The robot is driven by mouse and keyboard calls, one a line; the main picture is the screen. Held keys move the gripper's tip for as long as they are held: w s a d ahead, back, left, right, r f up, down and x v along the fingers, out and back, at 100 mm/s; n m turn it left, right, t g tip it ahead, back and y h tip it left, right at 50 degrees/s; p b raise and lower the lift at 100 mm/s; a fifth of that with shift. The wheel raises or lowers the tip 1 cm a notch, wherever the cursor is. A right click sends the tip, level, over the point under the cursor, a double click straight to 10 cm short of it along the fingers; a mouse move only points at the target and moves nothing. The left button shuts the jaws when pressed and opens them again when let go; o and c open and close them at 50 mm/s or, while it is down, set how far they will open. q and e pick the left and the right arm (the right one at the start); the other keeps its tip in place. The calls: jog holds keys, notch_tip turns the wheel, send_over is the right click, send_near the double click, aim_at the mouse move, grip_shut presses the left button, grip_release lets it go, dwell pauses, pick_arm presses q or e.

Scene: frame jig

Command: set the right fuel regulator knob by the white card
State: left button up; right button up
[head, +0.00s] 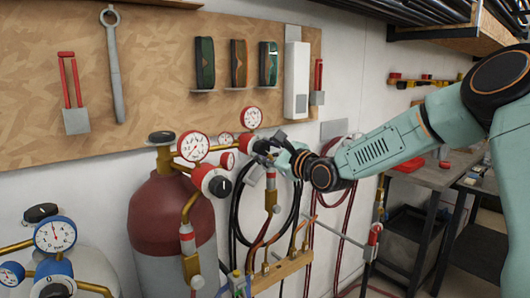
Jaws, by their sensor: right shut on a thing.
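A dark red gas cylinder (172,215) stands against the wall. Its left regulator has a red and black knob (213,182) facing me and a red-rimmed gauge (193,146). Another red-rimmed gauge (251,117) sits to the right, above the right regulator. My right gripper (274,150) comes in from the right and is shut on the dark right regulator knob (261,147), which the fingers partly hide. My left gripper is not in view.
A blue-gauged regulator (55,234) tops a pale cylinder at the lower left. Hoses and a brass manifold (282,268) lie below the gripper. A wooden tool board (155,60) with a white box (296,80) is behind. A workbench (435,172) stands at the right.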

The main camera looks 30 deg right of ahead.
jog(key=shift+f+m, duration=0.15)
jog(key=shift+m, duration=0.45)
jog(key=shift+f, duration=0.1)
jog(key=o, duration=1.2)
jog(key=shift+s, duration=0.1)
jog(key=shift+r, duration=0.2)
jog(key=shift+r, duration=0.3)
notch_tip(320, 180, up, 9)
jog(key=shift+r, duration=0.15)
